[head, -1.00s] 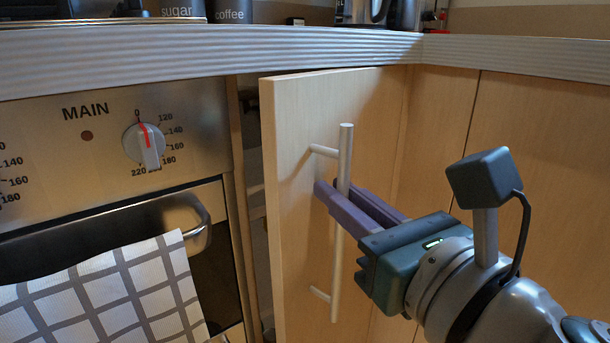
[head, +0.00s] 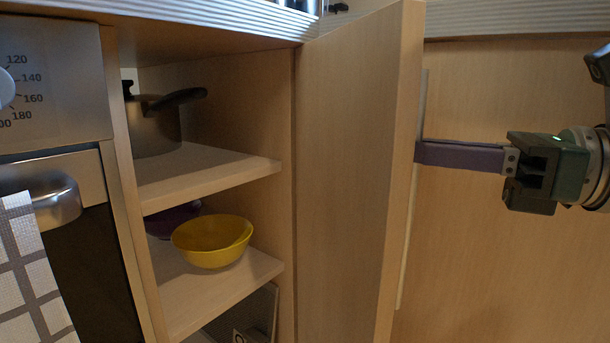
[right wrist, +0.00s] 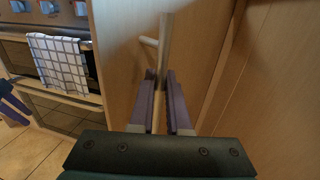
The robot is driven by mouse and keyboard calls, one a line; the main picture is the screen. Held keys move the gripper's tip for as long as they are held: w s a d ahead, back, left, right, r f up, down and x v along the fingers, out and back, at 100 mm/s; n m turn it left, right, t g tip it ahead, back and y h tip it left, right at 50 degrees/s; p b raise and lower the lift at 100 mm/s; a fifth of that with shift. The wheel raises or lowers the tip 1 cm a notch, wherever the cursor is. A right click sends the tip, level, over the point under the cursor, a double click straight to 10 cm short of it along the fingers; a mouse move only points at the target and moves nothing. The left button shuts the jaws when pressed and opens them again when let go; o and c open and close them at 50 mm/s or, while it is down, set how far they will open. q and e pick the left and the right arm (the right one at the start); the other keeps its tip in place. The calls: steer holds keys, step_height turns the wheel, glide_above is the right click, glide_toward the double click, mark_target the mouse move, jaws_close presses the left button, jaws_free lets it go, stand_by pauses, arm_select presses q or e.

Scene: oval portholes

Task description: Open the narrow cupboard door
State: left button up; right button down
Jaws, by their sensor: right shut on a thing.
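The narrow cupboard door (head: 350,170) stands wide open in the head view, its free edge toward me and its inner face to the left. Its metal bar handle (head: 421,110) is on the far face, mostly hidden by the door edge. My right gripper (head: 418,152) reaches in from the right and is shut on the handle. In the right wrist view its purple fingers (right wrist: 160,80) are on both sides of the bar (right wrist: 164,50). A purple piece at that view's left edge looks like part of my left gripper (right wrist: 12,104); its jaws are unclear.
Inside the cupboard are shelves with a dark pot (head: 155,125), a yellow bowl (head: 212,242) and a purple bowl behind it. The oven with a checked towel (head: 22,270) is at left. The worktop (head: 230,18) overhangs. A wooden panel (head: 510,270) is behind the right gripper.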

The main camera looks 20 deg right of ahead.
steer(key=shift+w+d+f, duration=0.1)
steer(key=shift+d, duration=0.25)
steer(key=c, duration=0.9)
jaws_free()
steer(key=shift+a, duration=0.1)
